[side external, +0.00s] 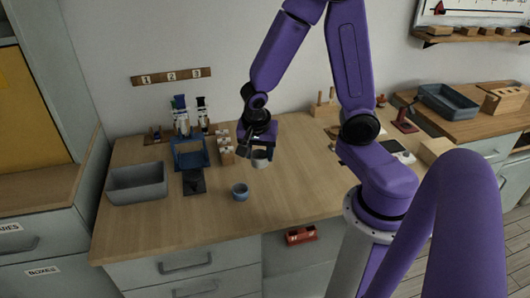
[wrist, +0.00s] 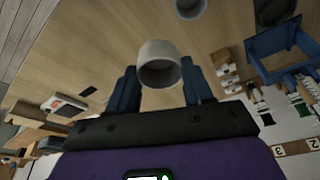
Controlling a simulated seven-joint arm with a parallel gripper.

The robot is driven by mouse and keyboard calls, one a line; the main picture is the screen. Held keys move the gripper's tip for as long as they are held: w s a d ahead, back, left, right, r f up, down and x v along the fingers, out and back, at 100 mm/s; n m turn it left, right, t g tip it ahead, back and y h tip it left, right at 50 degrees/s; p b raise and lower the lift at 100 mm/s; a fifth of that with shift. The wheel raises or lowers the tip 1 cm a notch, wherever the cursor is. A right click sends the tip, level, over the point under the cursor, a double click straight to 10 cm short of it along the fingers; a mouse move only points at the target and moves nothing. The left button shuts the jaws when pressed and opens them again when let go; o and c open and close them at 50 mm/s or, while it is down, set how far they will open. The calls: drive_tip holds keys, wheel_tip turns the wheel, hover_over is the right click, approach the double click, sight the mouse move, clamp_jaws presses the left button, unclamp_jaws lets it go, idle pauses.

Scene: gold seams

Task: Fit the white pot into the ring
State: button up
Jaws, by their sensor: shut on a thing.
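The white pot (side external: 260,162) is held between the fingers of my gripper (side external: 259,151), above the wooden table. In the wrist view the pot (wrist: 158,48) sits between the two dark blue fingers, its round open end facing the camera. A small blue-grey round thing (side external: 240,193) stands on the table, lower and to the left of the pot in the side view. It also shows at the top edge of the wrist view (wrist: 189,8), partly cut off. It may be the ring; I cannot tell whether it is open right through.
A grey bin (side external: 137,185) stands at the table's left. A blue square frame (side external: 190,153), a dark pad (side external: 194,183) and small wooden blocks (side external: 226,152) stand left of my gripper. Bottles (side external: 181,118) stand behind. The table's front right (side external: 300,200) is clear.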

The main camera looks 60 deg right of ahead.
drive_tip(key=w+a+f+m+g, duration=0.1)
drive_tip(key=w+a+f+m, duration=0.15)
drive_tip(key=w, duration=0.85)
drive_tip(key=w+a+f+m+g, duration=0.1)
drive_tip(key=w+a+f+m, duration=0.15)
drive_tip(key=w, duration=0.95)
drive_tip(key=shift+s+f+m, duration=0.1)
drive_tip(key=shift+f+m, duration=0.2)
drive_tip(key=shift+f, duration=1.65)
drive_tip(key=shift+a+x, duration=0.1)
drive_tip(key=shift+x, duration=0.55)
drive_tip(key=shift+a+x, duration=0.15)
drive_tip(key=shift+x, duration=0.55)
idle(1.0)
drive_tip(key=o, duration=1.1)
drive_tip(key=shift+c, duration=0.2)
